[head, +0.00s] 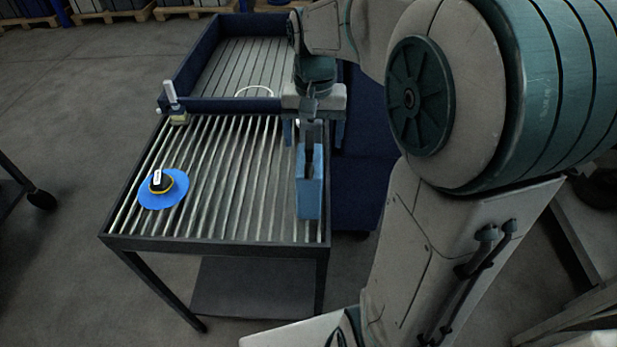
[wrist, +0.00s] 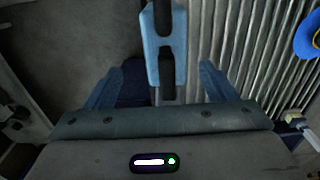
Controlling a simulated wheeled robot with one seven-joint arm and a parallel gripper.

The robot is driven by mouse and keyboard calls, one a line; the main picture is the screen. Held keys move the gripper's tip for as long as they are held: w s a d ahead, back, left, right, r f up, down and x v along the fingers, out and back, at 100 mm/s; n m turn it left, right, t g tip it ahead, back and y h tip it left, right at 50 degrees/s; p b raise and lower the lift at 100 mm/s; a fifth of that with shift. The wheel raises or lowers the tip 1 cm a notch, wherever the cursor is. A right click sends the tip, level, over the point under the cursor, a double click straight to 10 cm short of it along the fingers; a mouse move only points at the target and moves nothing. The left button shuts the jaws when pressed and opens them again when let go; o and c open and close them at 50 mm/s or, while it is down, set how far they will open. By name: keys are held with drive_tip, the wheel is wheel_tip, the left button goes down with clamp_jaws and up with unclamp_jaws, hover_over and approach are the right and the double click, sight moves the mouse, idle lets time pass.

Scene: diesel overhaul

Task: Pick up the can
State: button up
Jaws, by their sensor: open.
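The can (head: 311,195) is a narrow blue upright can with a dark slot in its top. It stands near the right edge of the slatted table (head: 215,240). My gripper (head: 314,140) is open and empty, above and behind the can's far end in the head view. In the wrist view the can (wrist: 152,60) shows between and beyond the two spread blue fingers of the gripper (wrist: 160,85), with a gap on each side. I cannot tell the height gap between the fingertips and the can.
A blue disc (head: 178,199) with a yellow and black object (head: 160,182) on it lies at the table's left. A small upright tool (head: 172,98) stands at the far left corner. A dark blue walled bin (head: 196,55) adjoins the table's back. The table's middle is clear.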

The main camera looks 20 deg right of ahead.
sight(309, 159)
drive_tip(key=shift+a+f+p, duration=0.2)
drive_tip(key=shift+f, duration=1.55)
drive_tip(key=shift+a+f+p, duration=0.2)
drive_tip(key=shift+f, duration=1.55)
drive_tip(key=shift+r, duration=0.1)
drive_tip(key=c, duration=1.4)
